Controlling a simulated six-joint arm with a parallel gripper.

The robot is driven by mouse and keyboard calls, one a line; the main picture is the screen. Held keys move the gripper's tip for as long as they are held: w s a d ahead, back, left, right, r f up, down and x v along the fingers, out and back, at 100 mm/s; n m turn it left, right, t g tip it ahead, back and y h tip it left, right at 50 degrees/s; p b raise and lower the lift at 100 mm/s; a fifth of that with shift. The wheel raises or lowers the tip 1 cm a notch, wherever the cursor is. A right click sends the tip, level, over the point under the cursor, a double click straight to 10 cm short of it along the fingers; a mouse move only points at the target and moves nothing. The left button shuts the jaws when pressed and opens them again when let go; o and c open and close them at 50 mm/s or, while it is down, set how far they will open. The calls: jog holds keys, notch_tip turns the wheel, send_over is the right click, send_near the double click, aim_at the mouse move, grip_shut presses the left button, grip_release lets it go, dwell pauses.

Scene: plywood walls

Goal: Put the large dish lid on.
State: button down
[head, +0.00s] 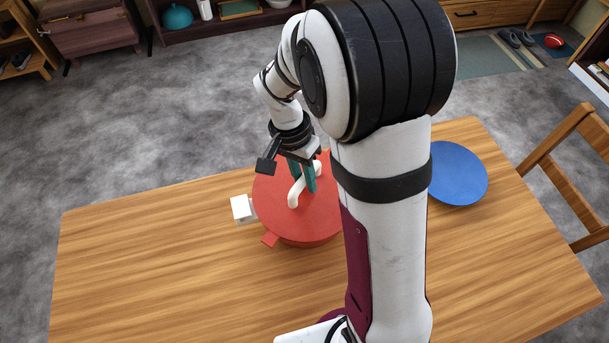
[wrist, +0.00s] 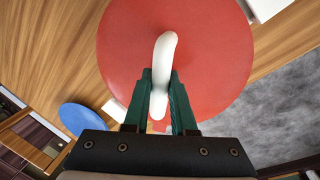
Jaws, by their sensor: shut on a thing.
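The large red lid (head: 275,200) is a round disc with a white arched handle (head: 294,193) on top. It also fills the upper middle of the wrist view (wrist: 120,45). My gripper (head: 303,180) has its green fingers on either side of the handle and is shut on it; this also shows in the wrist view (wrist: 163,98). A red tab (head: 270,240) sticks out below the lid's near-left edge, probably part of the dish. The rest of the dish is hidden, so I cannot tell whether the lid is seated. My arm covers the lid's right side.
The wooden table (head: 150,260) is clear at the left and front. A small white block (head: 242,208) stands close to the lid's left edge. A blue disc (head: 458,173) lies at the right. A wooden chair (head: 565,160) stands by the right edge.

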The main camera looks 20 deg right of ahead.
jog(key=shift+f, duration=0.1)
jog(key=c, duration=0.7)
grip_release()
jog(key=shift+o, duration=0.2)
notch_tip(320, 180, up, 16)
jog(key=w+a, duration=0.2)
jog(key=shift+w+f, duration=0.15)
jog(key=shift+f, duration=0.1)
jog(key=s+a+f+n+y, duration=0.1)
jog(key=s+f+n, duration=0.1)
jog(key=s, duration=0.8)
jog(key=s+a+f+n+t+y, duration=0.1)
jog(key=s+f+n+y, duration=0.1)
jog(key=s, duration=0.9)
jog(key=shift+s+f, duration=0.3)
jog(key=shift+f, duration=0.25)
